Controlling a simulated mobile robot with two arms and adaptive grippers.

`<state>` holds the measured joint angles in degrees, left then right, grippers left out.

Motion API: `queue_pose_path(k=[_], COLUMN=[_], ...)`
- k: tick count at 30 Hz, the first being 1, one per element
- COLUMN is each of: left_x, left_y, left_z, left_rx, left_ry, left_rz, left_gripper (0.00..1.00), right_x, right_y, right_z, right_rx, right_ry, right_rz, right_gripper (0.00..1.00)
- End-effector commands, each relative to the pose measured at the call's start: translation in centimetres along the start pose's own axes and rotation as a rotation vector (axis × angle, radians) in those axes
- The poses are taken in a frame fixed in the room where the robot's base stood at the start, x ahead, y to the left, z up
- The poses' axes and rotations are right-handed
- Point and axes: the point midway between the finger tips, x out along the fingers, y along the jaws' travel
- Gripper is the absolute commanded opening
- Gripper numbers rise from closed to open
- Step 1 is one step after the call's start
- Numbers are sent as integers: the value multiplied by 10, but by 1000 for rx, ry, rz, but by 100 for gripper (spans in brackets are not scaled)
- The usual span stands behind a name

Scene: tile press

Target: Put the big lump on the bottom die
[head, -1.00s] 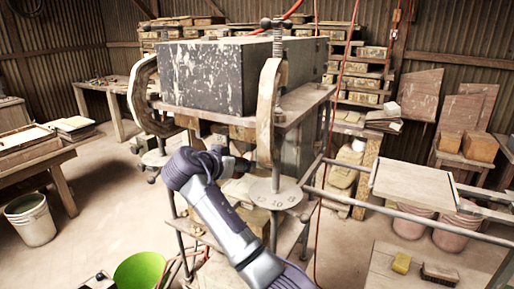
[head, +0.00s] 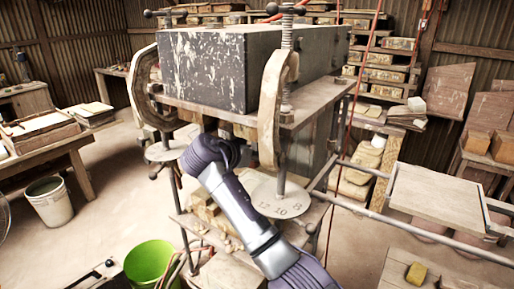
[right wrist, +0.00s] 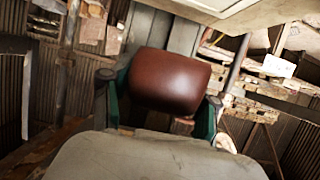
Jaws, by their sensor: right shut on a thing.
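A smooth reddish-brown lump (right wrist: 172,80) is between the two green-sided fingers of my right gripper (right wrist: 160,108) in the right wrist view. The gripper is shut on it and holds it up. A pale grey rounded form fills the bottom of that view; I cannot tell what it is. In the head view my right arm reaches up to the press, beneath its dark speckled block (head: 215,65); the gripper and lump are hidden there. I cannot make out the bottom die. My left gripper is not in view.
Curved clamps (head: 273,105) and a threaded rod stand at the press front, above a round numbered plate (head: 280,198). Rails run right to a pale board (head: 437,196). A green bucket (head: 150,262) and a white bucket (head: 50,203) are on the floor. Floor at left is partly open.

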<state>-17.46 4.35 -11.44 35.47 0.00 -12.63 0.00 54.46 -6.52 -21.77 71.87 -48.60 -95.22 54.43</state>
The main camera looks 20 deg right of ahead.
Motion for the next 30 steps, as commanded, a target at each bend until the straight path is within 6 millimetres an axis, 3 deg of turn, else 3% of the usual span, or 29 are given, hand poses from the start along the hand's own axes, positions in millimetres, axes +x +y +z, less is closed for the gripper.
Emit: queue_pose_path(k=[1, 5, 21, 30], left_x=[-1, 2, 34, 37], left_y=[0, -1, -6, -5], left_z=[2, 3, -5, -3], left_rx=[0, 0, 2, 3], left_ry=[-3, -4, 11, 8], left_rz=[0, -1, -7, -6], left_gripper=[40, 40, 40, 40], right_x=[-2, 0, 22, 25], right_y=[0, 0, 0, 0], right_z=[-16, -12, 44, 52], right_rx=[14, 14, 8, 9], right_ry=[23, 25, 16, 15], right_rz=[-8, -9, -5, -5], right_gripper=[6, 6, 6, 6])
